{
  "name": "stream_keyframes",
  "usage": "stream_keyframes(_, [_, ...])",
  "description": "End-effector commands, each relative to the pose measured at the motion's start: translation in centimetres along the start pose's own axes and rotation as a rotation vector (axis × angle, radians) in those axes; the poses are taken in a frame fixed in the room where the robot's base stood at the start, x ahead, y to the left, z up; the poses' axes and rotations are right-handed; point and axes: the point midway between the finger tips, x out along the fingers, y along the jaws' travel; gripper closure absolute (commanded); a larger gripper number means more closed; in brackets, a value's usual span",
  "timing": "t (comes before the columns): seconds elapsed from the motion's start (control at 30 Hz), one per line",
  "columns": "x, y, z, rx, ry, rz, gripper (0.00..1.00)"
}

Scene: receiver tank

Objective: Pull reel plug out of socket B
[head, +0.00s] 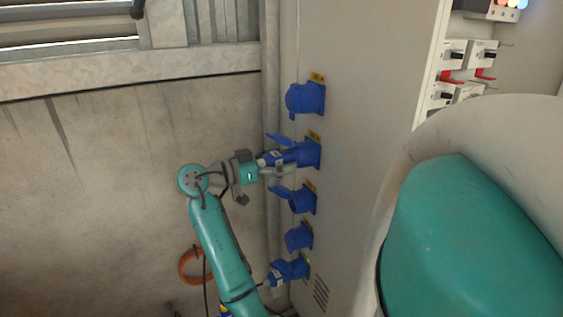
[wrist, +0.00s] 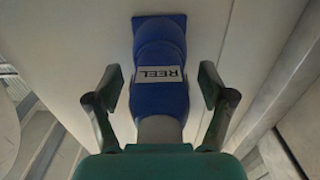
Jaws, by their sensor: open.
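The blue reel plug (wrist: 160,90) has a white "REEL" label, upside down in the wrist view. It sits in a blue socket (head: 309,152) on the grey cabinet, second from the top, with its lid raised. The yellow tag above that socket is too small to read. My gripper (wrist: 161,84) is open, with one finger on each side of the plug and a visible gap on both sides. In the head view my gripper (head: 274,165) reaches the plug from the left and partly hides it. The plug's grey rear end (wrist: 160,130) runs back toward my palm.
A closed blue socket (head: 306,98) is above. Below are a socket with its lid open (head: 303,199), a closed one (head: 299,237) and one with another plug (head: 290,270). A vertical conduit (head: 271,120) runs left of the sockets. An orange ring (head: 184,267) hangs on the wall.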

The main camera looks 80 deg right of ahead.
Motion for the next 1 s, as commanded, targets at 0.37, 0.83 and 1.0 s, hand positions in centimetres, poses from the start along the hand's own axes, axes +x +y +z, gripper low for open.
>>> stream_keyframes(0.37, [0.75,0.09,-0.03,0.001,0.000,0.005,0.19])
stream_keyframes(0.83, [0.84,0.19,-0.03,0.002,0.000,0.007,0.19])
stream_keyframes(1.0, [0.84,0.21,-0.02,0.002,0.000,0.007,0.19])
